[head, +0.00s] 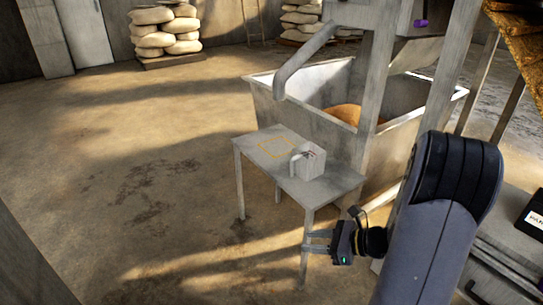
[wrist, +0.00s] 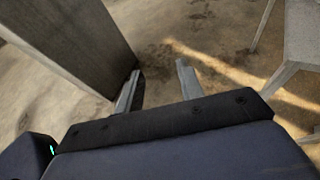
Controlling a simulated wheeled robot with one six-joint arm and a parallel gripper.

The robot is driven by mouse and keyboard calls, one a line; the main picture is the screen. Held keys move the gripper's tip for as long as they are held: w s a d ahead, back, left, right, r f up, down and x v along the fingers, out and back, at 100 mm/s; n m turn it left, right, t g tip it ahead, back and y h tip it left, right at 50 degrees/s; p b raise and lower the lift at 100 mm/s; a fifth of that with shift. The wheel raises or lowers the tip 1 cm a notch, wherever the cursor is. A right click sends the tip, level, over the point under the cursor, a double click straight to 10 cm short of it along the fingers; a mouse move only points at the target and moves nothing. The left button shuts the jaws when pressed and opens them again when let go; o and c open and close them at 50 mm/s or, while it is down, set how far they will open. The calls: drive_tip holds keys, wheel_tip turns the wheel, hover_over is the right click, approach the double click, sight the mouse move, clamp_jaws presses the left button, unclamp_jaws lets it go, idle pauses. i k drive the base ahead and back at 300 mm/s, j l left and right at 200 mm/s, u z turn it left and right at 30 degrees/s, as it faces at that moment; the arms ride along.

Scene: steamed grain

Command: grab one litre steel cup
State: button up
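The steel cup (head: 310,160) stands upright on a small grey table (head: 335,184) in the head view. It is a pale grey vessel with a handle on its left side, and something small and dark shows at its top. My gripper (head: 306,243) is in front of the table and lower than its top in the picture, apart from the cup. In the wrist view the two fingers of my gripper (wrist: 157,88) stand apart with bare floor between them. The cup does not show in the wrist view.
A yellow square outline (head: 275,147) marks the tabletop left of the cup. A large metal bin (head: 262,104) with orange-brown grain (head: 345,114) stands behind the table under a chute (head: 303,62). A grey upright slab (wrist: 75,45) is close left of my gripper. Open floor lies left.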

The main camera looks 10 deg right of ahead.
sight(307, 161)
drive_tip(key=i+j+z, duration=0.25)
drive_tip(key=i, duration=0.2)
drive_tip(key=i+j+z, duration=0.2)
drive_tip(key=i, duration=0.2)
drive_tip(key=i+j+z, duration=0.15)
drive_tip(key=i+z, duration=0.15)
drive_tip(key=i+j+z, duration=0.2)
drive_tip(key=z, duration=0.15)
drive_tip(key=i, duration=0.15)
